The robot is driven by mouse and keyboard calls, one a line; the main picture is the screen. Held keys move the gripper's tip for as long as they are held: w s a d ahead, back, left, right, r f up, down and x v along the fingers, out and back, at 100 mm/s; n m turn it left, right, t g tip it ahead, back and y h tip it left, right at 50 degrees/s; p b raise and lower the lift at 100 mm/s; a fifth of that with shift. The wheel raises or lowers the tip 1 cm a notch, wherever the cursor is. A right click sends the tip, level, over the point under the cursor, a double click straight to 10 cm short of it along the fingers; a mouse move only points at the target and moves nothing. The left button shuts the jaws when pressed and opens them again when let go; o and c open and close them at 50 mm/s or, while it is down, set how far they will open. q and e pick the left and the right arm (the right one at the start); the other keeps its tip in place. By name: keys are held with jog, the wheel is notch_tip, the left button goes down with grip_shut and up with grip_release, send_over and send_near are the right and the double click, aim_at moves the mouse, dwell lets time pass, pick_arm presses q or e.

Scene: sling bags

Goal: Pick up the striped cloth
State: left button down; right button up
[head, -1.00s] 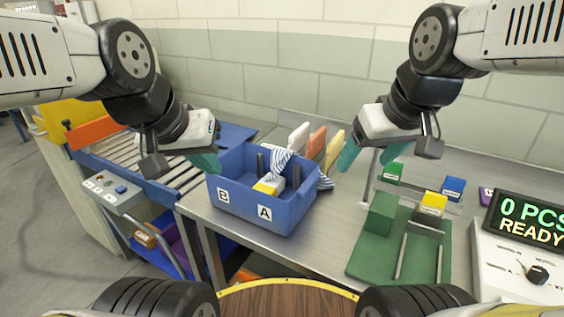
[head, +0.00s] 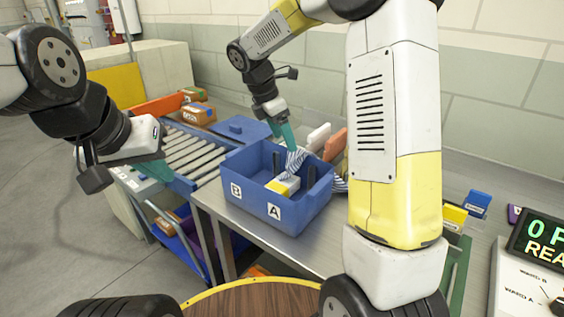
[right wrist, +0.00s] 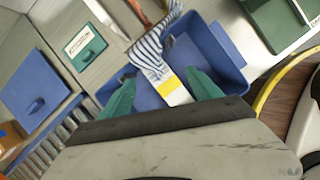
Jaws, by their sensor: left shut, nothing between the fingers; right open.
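The blue-and-white striped cloth (head: 296,160) hangs over the back of the blue bin (head: 262,203), partly inside it and partly outside. In the right wrist view the cloth (right wrist: 150,53) lies over the bin's rim, beyond the fingertips and between them. My right gripper (head: 288,138) is over the back of the bin, close above the cloth. It is open, with its two green fingers apart in the right wrist view (right wrist: 152,86), and I cannot tell whether they touch the cloth. My left gripper (head: 158,174) is shut and empty, left of the bin above the roller conveyor.
A blue lid (head: 241,128) lies behind left, beside the roller conveyor (head: 188,155). My right arm hides much of the table's right side.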

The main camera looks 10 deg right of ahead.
jog(key=x, duration=0.9)
jog(key=shift+d+f, duration=0.2)
jog(key=shift+f, duration=0.1)
jog(key=shift+f, duration=0.15)
grip_shut()
dwell(0.6)
notch_tip(320, 180, up, 12)
dwell(0.5)
notch_tip(320, 180, up, 9)
dwell(0.4)
